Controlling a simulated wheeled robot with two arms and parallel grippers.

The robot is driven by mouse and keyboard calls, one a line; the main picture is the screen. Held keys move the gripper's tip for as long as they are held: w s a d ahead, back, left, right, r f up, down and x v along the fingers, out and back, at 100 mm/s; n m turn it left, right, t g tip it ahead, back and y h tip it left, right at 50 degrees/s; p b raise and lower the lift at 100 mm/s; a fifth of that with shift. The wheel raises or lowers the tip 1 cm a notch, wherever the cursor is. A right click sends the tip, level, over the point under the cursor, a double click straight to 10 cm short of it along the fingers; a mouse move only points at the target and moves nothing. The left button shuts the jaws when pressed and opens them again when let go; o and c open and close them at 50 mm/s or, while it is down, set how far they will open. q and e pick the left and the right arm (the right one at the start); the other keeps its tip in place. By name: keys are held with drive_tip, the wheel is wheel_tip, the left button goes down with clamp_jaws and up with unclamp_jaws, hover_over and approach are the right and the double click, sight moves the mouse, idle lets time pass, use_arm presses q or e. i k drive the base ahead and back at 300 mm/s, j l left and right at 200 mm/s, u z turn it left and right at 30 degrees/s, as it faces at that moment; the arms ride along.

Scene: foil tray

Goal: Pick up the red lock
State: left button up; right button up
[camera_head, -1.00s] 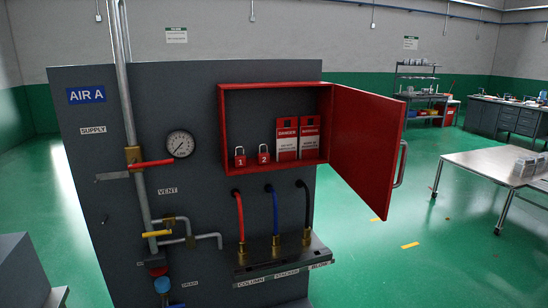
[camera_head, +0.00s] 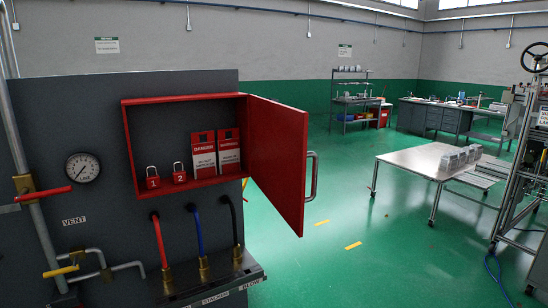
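Two red padlocks stand side by side on the floor of an open red cabinet (camera_head: 127,135) on the dark grey panel. The left red lock (camera_head: 153,182) is marked 1 and the right red lock (camera_head: 179,177) is marked 2. Both are upright with their shackles on top. Neither of my grippers shows in the head view.
Two danger tags (camera_head: 203,155) stand right of the locks. The cabinet door (camera_head: 275,160) is swung open to the right. A shelf with hoses (camera_head: 160,240) juts out below. A pressure gauge (camera_head: 83,168) and pipes are at left. A metal table (camera_head: 425,160) stands right, with open green floor between.

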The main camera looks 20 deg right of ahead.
sight(153, 182)
drive_tip(key=i+l+u, duration=0.15)
drive_tip(key=l, duration=0.45)
drive_tip(key=i+l+u, duration=0.15)
drive_tip(key=l, duration=0.45)
drive_tip(key=l+u, duration=0.2)
drive_tip(key=l, duration=0.4)
